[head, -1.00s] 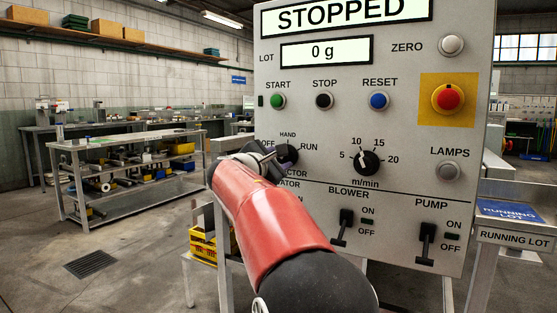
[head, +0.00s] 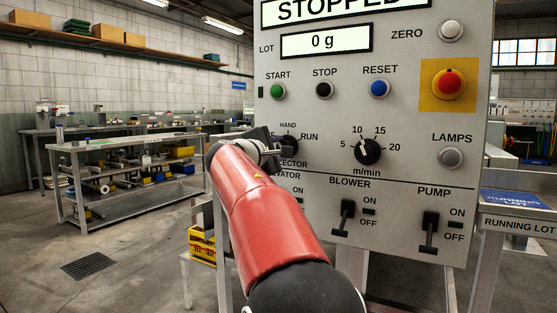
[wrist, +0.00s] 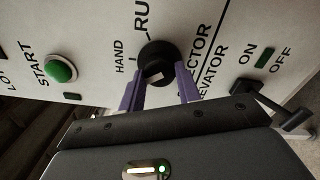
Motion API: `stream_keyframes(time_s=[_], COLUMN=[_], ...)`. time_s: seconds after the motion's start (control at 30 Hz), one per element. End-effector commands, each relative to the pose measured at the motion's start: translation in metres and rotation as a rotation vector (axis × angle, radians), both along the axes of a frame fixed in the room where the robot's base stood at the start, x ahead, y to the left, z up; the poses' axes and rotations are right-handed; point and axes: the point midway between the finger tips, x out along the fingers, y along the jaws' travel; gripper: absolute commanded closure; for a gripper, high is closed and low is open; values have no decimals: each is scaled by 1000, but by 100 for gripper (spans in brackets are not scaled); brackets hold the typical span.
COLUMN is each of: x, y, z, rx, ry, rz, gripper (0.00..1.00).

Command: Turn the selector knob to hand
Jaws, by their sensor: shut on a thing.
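The black selector knob (head: 291,145) sits on the grey control panel (head: 330,185), below the START and STOP buttons, with HAND printed above it and RUN to its right. In the wrist view the knob (wrist: 158,52) is between the two purple fingers of my gripper (wrist: 159,74), which is shut on it. A small pale mark shows on the knob's face, close to the fingers; which label it points to I cannot tell. My gripper (head: 277,150) hides the OFF label and part of the SELECTOR lettering in the head view.
The speed dial (head: 367,151) is right of the knob. The blower switch (head: 347,218) and pump switch (head: 430,230) stick out below. The green START button (head: 278,90) and red emergency button (head: 449,84) are above. The display reads STOPPED. Open floor lies left.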

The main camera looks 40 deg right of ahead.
Motion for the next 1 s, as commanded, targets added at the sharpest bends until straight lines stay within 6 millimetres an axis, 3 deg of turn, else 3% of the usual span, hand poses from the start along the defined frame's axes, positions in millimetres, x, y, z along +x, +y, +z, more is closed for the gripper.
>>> stream_keyframes(time_s=[0.5, 1.0], x=[1, 0], y=[1, 0], z=[-3, -1], rx=[172, 244], ry=[-412, -583], rz=[1, -2], gripper=[89, 89])
